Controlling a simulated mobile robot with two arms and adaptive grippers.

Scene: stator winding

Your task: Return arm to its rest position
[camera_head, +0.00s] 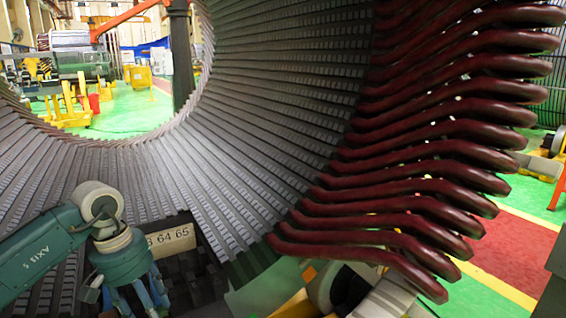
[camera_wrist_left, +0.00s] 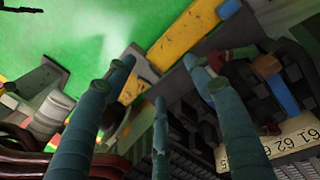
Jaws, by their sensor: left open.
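My left arm (camera_head: 45,255), a teal arm, comes in from the lower left of the head view. Its left gripper (camera_head: 140,300) hangs fingers-down at the bottom edge, in front of the stator's lower inner wall, and its fingertips are cut off there. In the left wrist view the left gripper (camera_wrist_left: 160,75) shows several spread fingers with nothing between them; it is open and empty. The large stator (camera_head: 280,95) has grey slotted teeth and dark red winding bars (camera_head: 440,130) on its right side. My right gripper is not in view.
A number plate (camera_head: 172,240) lies beside the left gripper; it also shows in the left wrist view (camera_wrist_left: 285,145). Dark blocks (camera_wrist_left: 240,100) stand close to the fingers. Green floor (camera_head: 130,110) with yellow equipment (camera_head: 68,112) shows through the stator opening.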

